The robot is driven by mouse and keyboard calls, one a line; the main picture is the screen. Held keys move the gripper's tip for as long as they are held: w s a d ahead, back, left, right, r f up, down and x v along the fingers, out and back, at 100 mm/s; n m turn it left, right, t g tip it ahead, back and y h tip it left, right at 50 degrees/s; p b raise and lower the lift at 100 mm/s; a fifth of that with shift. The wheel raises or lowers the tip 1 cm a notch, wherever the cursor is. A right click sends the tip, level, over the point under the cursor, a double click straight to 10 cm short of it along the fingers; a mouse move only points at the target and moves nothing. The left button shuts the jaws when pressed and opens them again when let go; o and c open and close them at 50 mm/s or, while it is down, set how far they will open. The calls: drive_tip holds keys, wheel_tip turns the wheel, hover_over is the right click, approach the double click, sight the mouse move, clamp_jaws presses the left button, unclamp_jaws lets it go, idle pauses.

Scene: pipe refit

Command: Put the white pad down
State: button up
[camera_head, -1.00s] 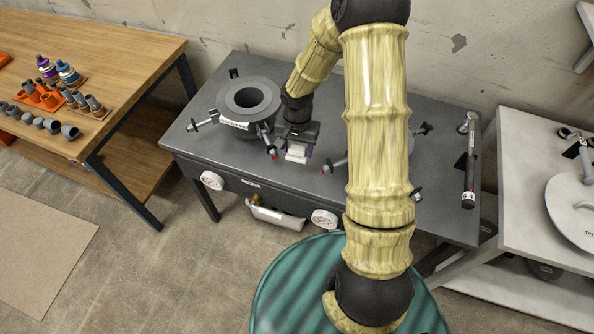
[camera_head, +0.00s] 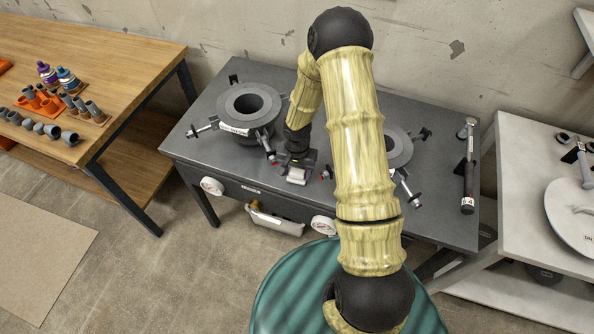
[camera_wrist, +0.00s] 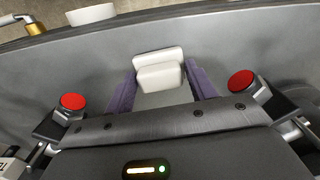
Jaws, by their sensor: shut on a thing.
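The white pad (camera_head: 297,175) is at my gripper (camera_head: 296,166), low over the dark grey bench (camera_head: 230,172), near its front edge and between the two round flanged fixtures. In the wrist view the white pad (camera_wrist: 159,68) is a pale block with a stepped shape. It sits between the purple fingers of my gripper (camera_wrist: 161,87), which is shut on it. I cannot tell whether the pad touches the bench top. The underside of the pad is hidden.
The left flanged fixture (camera_head: 248,103) stands close beside my gripper. The right fixture (camera_head: 397,147) is partly hidden by my arm. Red-tipped clamp ends (camera_wrist: 73,101) flank my gripper.

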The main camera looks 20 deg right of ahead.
sight(296, 174)
drive_tip(key=shift+f, duration=0.25)
drive_tip(key=o, duration=0.9)
drive_tip(key=shift+f, duration=0.1)
drive_tip(key=shift+f, duration=0.15)
drive_tip(key=r, duration=1.1)
drive_tip(key=r+b, duration=0.1)
drive_tip(key=r, duration=0.5)
drive_tip(key=shift+s+a+r, duration=0.2)
drive_tip(key=shift+s+r, duration=0.1)
drive_tip(key=shift+s, duration=0.1)
